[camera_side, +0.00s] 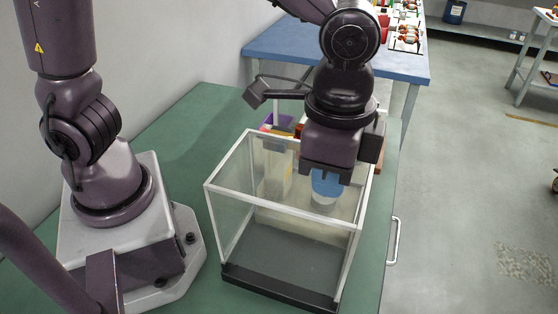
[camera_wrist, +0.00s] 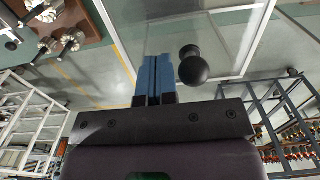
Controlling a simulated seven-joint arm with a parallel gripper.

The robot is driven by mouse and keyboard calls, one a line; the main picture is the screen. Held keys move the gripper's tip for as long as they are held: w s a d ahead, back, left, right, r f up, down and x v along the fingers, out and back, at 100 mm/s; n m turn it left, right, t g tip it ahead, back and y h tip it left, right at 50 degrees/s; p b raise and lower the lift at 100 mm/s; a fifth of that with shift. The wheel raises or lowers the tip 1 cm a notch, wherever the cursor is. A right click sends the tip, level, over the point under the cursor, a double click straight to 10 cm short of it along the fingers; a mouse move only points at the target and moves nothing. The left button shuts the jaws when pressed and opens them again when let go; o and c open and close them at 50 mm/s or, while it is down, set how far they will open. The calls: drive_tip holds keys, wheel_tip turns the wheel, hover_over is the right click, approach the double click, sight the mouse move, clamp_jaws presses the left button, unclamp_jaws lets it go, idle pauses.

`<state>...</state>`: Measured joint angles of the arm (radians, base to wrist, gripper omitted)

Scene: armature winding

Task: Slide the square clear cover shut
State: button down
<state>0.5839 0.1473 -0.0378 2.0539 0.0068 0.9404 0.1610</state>
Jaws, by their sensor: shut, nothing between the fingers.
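The clear box (camera_side: 285,220) with pale frame edges and a black base stands on the green table in the side view. I cannot make out how far its clear cover is open there. In the wrist view, a clear pane with a pale edge (camera_wrist: 251,38) lies beyond my fingers, and a round black knob (camera_wrist: 193,65) shows against it. My gripper (camera_wrist: 158,78) has its blue fingers together, empty, just left of the knob. Whether they touch it I cannot tell. In the side view my gripper (camera_side: 326,172) is low over the rear right of the box.
A blue bench (camera_side: 300,45) with wound parts stands behind. A metal handle (camera_side: 394,240) juts from the table's right side.

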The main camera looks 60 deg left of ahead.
drive_tip(key=shift+w+a, duration=4.45)
drive_tip(key=shift+w, duration=0.05)
wheel_tip(320, 180, up, 8)
drive_tip(key=s+d, duration=0.1)
drive_tip(key=shift+f, duration=0.25)
drive_tip(key=shift+s+d, duration=0.1)
drive_tip(key=s+a+r+n+t, duration=0.1)
drive_tip(key=s+a+n+t, duration=0.4)
drive_tip(key=s+a+n, duration=0.4)
drive_tip(key=s+a, duration=0.2)
drive_tip(key=s, duration=0.4)
drive_tip(key=shift+a+r+t, duration=0.15)
drive_tip(key=shift+r+t, duration=0.15)
drive_tip(key=shift+r, duration=0.1)
